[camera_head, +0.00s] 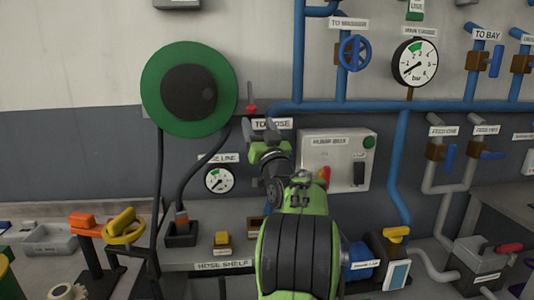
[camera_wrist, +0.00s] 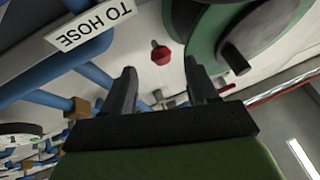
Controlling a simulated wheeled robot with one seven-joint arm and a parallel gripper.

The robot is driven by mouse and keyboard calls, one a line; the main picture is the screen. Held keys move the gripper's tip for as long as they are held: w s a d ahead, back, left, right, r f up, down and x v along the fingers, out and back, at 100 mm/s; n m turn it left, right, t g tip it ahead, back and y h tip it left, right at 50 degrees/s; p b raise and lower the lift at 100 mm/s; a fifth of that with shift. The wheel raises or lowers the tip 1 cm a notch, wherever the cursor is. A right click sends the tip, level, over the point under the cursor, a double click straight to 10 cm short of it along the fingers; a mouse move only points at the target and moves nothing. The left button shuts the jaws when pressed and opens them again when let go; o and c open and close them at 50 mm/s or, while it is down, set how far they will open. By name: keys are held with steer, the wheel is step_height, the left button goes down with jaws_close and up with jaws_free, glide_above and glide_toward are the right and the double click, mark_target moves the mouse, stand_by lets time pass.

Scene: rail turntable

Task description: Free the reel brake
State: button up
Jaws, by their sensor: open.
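The green hose reel (camera_head: 150,90) with its dark hub is on the wall at the upper left. A small red-knobbed lever (camera_head: 251,108), which looks like the reel brake, stands upright just right of the reel. In the wrist view, its red knob (camera_wrist: 161,54) shows beyond and between my fingertips, with a gap around it, beside the reel (camera_wrist: 204,50). My gripper (camera_head: 271,128) is open and empty, below and slightly right of the lever, in front of the TO HOSE label. The lever's base is hard to make out.
A blue pipe (camera_head: 350,108) runs along the wall right of the lever. A control box (camera_head: 318,165) is close at the right of my wrist. A gauge (camera_head: 219,180) and the hose shelf (camera_head: 225,265) are below. The wall above the lever is clear.

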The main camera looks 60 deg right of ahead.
steer(key=b+v, duration=0.3)
steer(key=v, duration=0.7)
steer(key=shift+a+f, duration=0.1)
steer(key=shift+f, duration=0.05)
